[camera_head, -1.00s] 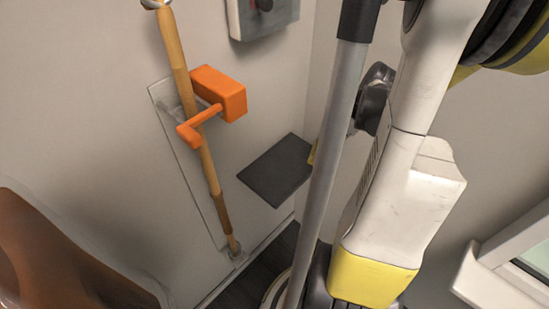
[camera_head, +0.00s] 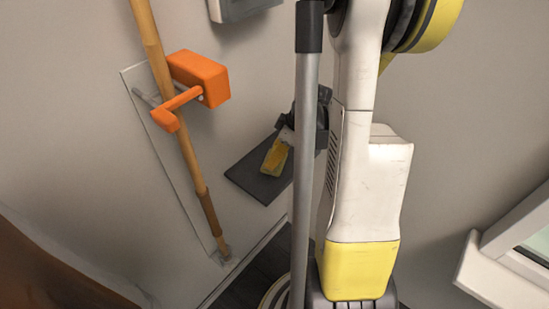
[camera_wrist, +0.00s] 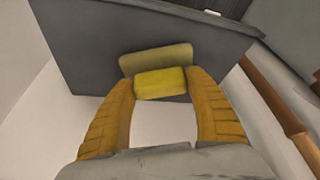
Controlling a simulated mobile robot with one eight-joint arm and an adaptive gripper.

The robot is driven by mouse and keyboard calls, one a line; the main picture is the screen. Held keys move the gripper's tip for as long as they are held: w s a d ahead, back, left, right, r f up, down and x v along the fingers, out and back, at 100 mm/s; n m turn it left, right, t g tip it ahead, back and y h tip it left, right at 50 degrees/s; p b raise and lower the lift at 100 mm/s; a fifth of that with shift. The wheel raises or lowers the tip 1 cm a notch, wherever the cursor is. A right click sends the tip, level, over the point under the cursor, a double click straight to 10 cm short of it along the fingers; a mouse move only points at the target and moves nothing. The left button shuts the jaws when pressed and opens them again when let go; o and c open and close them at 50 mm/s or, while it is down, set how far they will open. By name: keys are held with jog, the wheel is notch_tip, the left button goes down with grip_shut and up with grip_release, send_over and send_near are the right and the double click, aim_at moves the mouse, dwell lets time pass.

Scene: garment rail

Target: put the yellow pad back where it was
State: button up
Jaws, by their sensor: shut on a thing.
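The yellow pad (camera_wrist: 160,83) sits between the tips of my gripper (camera_wrist: 161,88) in the wrist view. My gripper's two orange-yellow fingers are shut on it. A duller olive strip shows just beyond its bright face. A dark grey shelf plate (camera_wrist: 90,45) lies behind the pad. There I cannot separate pad from fingers, nor tell whether the pad touches the plate.
A wooden pole (camera_head: 177,125) with an orange bracket (camera_head: 200,78) stands against the wall at left. A grey box (camera_head: 240,8) is on the wall above. A white window sill (camera_head: 500,270) is at right. A brown rounded shape (camera_head: 45,260) fills the lower left.

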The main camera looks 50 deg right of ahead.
jog(key=o, duration=1.1)
jog(key=shift+f, duration=0.1)
jog(key=p+v, duration=0.4)
jog(key=v, duration=0.8)
jog(key=shift+d+p, duration=0.1)
jog(key=shift+p, duration=0.2)
jog(key=shift+s, duration=0.1)
